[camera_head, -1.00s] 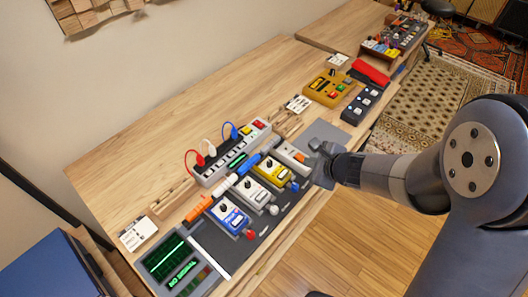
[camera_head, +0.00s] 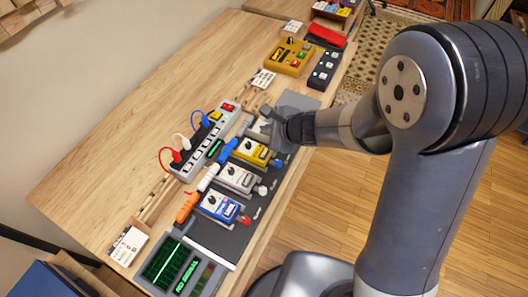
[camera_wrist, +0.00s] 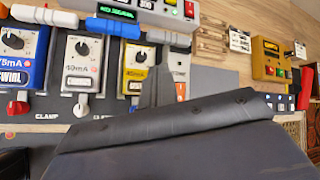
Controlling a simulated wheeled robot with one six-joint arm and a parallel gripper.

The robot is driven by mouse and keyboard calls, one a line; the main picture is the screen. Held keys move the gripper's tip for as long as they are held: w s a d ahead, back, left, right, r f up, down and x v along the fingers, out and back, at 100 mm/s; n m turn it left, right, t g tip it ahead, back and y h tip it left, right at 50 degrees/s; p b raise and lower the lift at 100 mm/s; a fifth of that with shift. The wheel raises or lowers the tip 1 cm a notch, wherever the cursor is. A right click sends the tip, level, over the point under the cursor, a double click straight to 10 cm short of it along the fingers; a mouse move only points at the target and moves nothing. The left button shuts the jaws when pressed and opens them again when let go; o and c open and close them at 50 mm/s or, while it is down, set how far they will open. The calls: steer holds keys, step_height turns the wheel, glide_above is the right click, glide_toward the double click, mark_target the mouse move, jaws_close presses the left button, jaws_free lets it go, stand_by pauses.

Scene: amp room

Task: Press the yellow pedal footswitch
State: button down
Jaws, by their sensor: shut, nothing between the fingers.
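My gripper (camera_head: 268,114) is shut and empty. In the head view it is just beyond the yellow pedal, over the pale unit with an orange part (camera_wrist: 179,85). I cannot tell its height above the board or whether it touches anything.
A power strip (camera_head: 206,143) with coloured plugs lies behind the pedals. Blue, white and orange clamp handles (camera_head: 208,177) stand close along their back edge. An orange box (camera_head: 289,57) and a dark switch box (camera_head: 325,69) stand farther along. The bench's left part is bare.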

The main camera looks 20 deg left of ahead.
steer(key=b, duration=0.5)
glide_above(267, 155)
step_height(267, 155, down, 7)
steer(key=shift+r, duration=0.1)
steer(key=shift+f+b, duration=0.85)
steer(key=shift+b, duration=0.2)
steer(key=shift+f, duration=0.15)
stand_by(0.7)
steer(key=shift+f+b, duration=0.25)
steer(key=shift+b, duration=0.4)
steer(key=shift+f+b, duration=0.45)
steer(key=shift+b, duration=0.15)
stand_by(0.4)
steer(key=shift+r, duration=0.1)
steer(key=shift+r+p, duration=0.7)
steer(key=shift+r, duration=0.05)
